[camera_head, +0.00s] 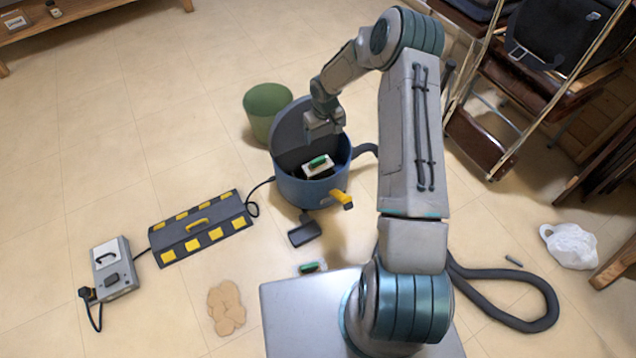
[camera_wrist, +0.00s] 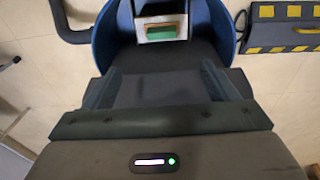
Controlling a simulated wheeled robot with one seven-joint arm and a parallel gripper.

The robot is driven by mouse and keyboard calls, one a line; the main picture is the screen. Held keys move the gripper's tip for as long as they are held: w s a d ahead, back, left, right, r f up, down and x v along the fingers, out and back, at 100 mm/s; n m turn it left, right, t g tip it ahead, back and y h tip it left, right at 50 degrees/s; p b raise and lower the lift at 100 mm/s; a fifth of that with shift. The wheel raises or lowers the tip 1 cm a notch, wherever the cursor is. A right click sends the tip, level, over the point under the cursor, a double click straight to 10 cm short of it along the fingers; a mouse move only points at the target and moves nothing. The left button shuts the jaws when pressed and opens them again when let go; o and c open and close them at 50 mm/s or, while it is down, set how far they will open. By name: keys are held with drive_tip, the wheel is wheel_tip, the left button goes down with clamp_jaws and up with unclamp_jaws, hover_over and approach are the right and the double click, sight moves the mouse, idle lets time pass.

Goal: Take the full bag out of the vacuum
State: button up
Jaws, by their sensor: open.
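The blue vacuum canister (camera_head: 303,192) stands upright on the floor with its dark round lid (camera_head: 290,133) raised. The full bag (camera_head: 318,167), whitish with a green part, sits inside its opening. In the wrist view the bag (camera_wrist: 160,27) shows near the top, within the blue vacuum wall (camera_wrist: 124,20). My gripper (camera_head: 325,132) is open and empty, above the opening and apart from the bag. In the wrist view my gripper (camera_wrist: 163,75) has its two fingers spread, with the bag beyond their tips. The lower part of the bag is hidden inside the canister.
A green bin (camera_head: 266,108) stands behind the vacuum. A yellow latch (camera_head: 342,199) sticks out at its front, near a dark block (camera_head: 304,233). A striped dark case (camera_head: 201,228) and grey box (camera_head: 114,268) lie left. Another green-topped item (camera_head: 311,267) lies in front.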

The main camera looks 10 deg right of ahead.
sight(318, 159)
drive_tip(key=f+b, duration=0.1)
drive_tip(key=f, duration=0.4)
drive_tip(key=w+f+b, duration=0.1)
drive_tip(key=f+b, duration=0.1)
drive_tip(key=f, duration=0.4)
drive_tip(key=w+f+b, duration=0.1)
drive_tip(key=f+b, duration=0.1)
drive_tip(key=f, duration=0.3)
drive_tip(key=shift+a+f, duration=0.2)
drive_tip(key=shift+a, duration=0.15)
drive_tip(key=shift+r, duration=0.1)
drive_tip(key=shift+c, duration=0.3)
